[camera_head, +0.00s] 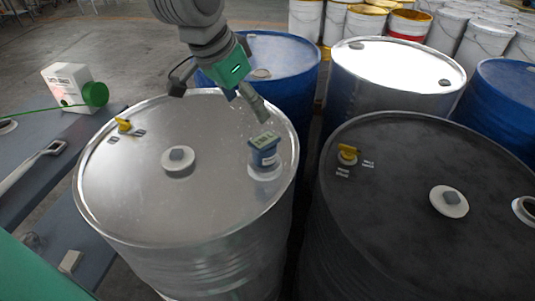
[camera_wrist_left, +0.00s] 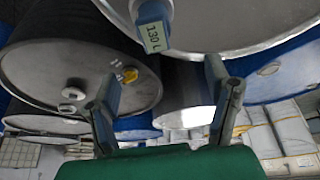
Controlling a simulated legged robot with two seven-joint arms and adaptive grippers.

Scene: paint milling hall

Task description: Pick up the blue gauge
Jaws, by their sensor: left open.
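The blue gauge (camera_head: 264,150) stands upright on the right part of the silver drum lid (camera_head: 215,205). In the left wrist view the gauge (camera_wrist_left: 153,30) shows at the top edge, partly cut off, with a pale display that seems to read 1.20 L. My left gripper (camera_head: 219,102) is open and empty, above the far side of that lid, behind the gauge in the head view. In the left wrist view its two fingers (camera_wrist_left: 160,75) are spread wide, with the gauge beyond their tips and between their lines. My right gripper is not in view.
A black drum (camera_head: 420,200) stands close on the right, with blue drums (camera_head: 270,50) and another silver drum (camera_head: 395,65) behind.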

